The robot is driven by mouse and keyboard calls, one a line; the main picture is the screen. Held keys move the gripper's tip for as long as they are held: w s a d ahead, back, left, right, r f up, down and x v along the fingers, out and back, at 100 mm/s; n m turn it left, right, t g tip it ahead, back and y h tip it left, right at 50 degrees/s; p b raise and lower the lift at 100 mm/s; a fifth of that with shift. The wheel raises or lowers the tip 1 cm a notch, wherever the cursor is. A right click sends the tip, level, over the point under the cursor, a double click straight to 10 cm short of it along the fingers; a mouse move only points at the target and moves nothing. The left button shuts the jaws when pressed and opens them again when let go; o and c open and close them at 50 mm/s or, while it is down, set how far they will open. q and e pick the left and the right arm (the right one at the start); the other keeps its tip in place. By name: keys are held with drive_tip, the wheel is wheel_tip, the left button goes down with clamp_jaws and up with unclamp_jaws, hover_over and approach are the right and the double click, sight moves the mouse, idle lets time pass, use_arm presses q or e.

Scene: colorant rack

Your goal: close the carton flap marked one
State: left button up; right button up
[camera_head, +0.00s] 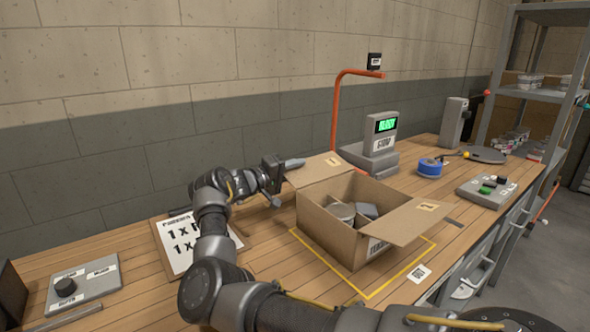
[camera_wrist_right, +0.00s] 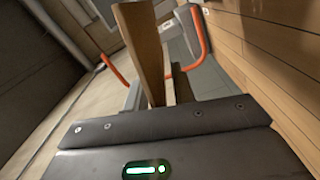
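The open cardboard carton (camera_head: 335,235) stands on the table inside a yellow outline. Its left back flap (camera_head: 312,172) and its right flap (camera_head: 405,222) stick outward, each with a small label too small to read. Grey items (camera_head: 350,212) lie inside the carton. My right gripper (camera_head: 284,182) is at the outer edge of the left back flap, its fingers spread apart. In the right wrist view a cardboard panel (camera_wrist_right: 145,50) rises between the fingers; contact cannot be told. My left gripper is not in view.
A clipboard sheet (camera_head: 177,243) lies beneath my right arm. An orange post (camera_head: 336,110) and a scale with a green display (camera_head: 385,124) stand behind the carton. Blue tape (camera_head: 429,168) and a button panel (camera_head: 487,190) are to the right. A knob panel (camera_head: 84,288) is at front left.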

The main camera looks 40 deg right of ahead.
clamp_jaws()
idle(1.3)
